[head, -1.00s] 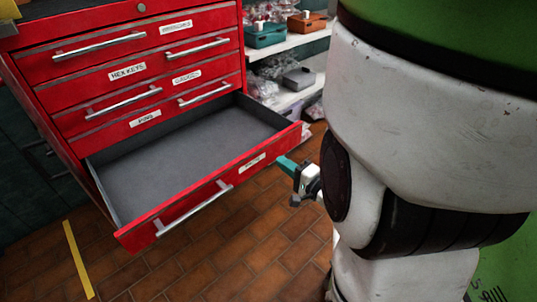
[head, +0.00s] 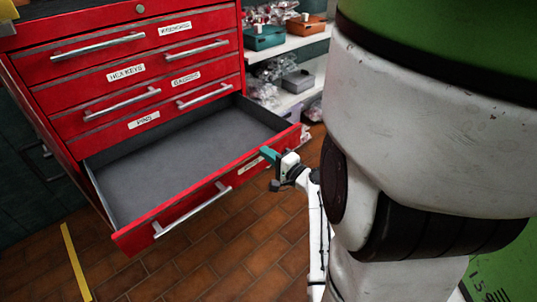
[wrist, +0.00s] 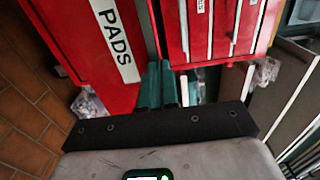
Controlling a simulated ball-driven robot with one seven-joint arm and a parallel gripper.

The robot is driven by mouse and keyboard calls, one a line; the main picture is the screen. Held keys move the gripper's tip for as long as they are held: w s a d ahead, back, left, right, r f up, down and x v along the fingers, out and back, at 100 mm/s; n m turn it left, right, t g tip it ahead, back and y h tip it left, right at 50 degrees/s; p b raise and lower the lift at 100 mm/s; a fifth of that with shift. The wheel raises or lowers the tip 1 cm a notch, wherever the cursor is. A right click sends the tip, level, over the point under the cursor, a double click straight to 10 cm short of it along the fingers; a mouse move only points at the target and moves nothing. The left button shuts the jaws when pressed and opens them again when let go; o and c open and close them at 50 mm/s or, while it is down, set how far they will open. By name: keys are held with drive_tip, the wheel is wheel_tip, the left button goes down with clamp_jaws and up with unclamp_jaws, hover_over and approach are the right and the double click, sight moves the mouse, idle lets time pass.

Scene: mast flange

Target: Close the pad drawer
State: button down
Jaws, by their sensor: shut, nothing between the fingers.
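The pad drawer (head: 148,229) is the lowest red drawer of the cabinet and is pulled far out. Its grey inside looks empty, and a silver bar handle (head: 194,211) runs along its front. In the wrist view its red front carries a white label (wrist: 113,38) reading PADS. My gripper (head: 267,154) is shut and empty at the right part of the drawer front, by the label. The teal fingers (wrist: 158,80) point at the front's edge region in the wrist view. I cannot tell whether they touch it.
The drawers above, labelled such as HEX KEYS (head: 125,73), are shut. Shelves with a teal bin (head: 264,38), an orange bin (head: 306,25) and bagged parts stand right of the cabinet. Brown tiled floor (head: 215,262) in front is clear, with a yellow stripe (head: 76,262) at left.

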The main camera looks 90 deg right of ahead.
drive_tip(key=b+x, duration=0.4)
drive_tip(key=x, duration=2.5)
drive_tip(key=shift+w+d, duration=0.15)
drive_tip(key=shift+w, duration=0.15)
